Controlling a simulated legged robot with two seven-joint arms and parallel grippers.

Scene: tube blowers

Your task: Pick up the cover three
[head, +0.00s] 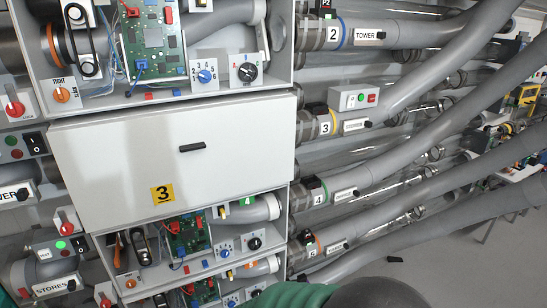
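Cover three (115,155) is a flat white panel in the left middle of the head view. It has a black handle (192,148) near its middle and a yellow label with a black 3 (163,194) low on it. It stands over its compartment, between an open compartment above and another below, and hides what is behind it. Neither of my grippers shows in the view, and nothing touches the cover.
The open compartment above holds a green circuit board (152,40) and knobs; the one below holds another board (188,235). Grey pipes (420,95) run off to the right. A green ribbed thing (290,296) and a dark rounded shape (378,292) show at the bottom edge.

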